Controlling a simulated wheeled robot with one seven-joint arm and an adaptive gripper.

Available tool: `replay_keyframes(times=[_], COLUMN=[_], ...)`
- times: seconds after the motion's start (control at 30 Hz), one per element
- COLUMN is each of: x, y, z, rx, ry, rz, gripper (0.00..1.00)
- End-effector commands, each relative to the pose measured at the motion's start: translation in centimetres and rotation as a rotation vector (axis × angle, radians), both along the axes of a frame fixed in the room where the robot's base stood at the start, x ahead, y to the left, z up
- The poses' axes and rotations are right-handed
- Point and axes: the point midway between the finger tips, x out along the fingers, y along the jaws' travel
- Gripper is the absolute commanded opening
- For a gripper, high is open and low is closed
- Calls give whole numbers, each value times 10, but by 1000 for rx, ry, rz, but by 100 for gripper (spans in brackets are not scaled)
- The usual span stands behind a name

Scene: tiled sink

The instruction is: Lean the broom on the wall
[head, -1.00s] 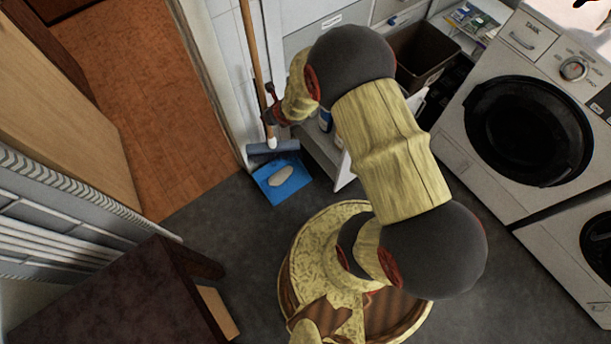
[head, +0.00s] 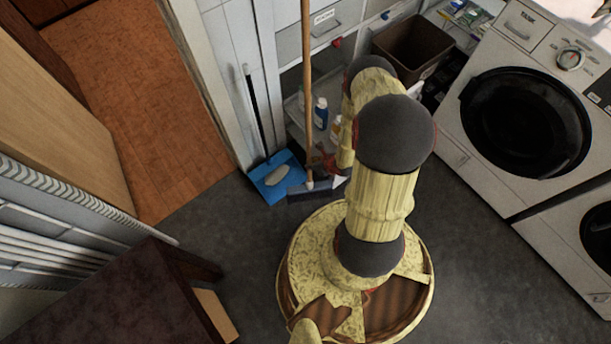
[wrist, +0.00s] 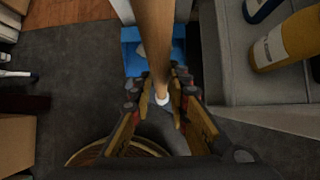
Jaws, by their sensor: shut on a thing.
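The broom (head: 307,95) has a long wooden handle and a dark grey-blue head. In the head view it stands nearly upright, its head (head: 309,191) at or close to the floor in front of the open cabinet. My gripper (head: 326,163) is shut on the lower handle, just above the broom head; my arm hides part of it. In the wrist view the handle (wrist: 155,45) runs between the fingers (wrist: 160,95). The tiled wall (head: 222,60) is to the left of the broom, apart from the handle.
A blue dustpan (head: 272,185) lies on the floor against the wall, left of the broom head. Bottles (head: 320,113) stand in the open cabinet behind. A brown bin (head: 410,50) and washing machines (head: 525,120) are right. Dark floor is clear at centre left.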

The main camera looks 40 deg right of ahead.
Motion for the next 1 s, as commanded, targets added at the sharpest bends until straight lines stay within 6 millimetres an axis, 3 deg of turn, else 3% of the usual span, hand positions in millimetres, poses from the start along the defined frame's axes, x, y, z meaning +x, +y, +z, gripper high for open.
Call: replay_keyframes(times=[0.6,1.0], x=[2,8], y=[31,34], z=[-62,-77], rx=[17,16], ry=[52,63], rz=[452,498], gripper=[0,0])
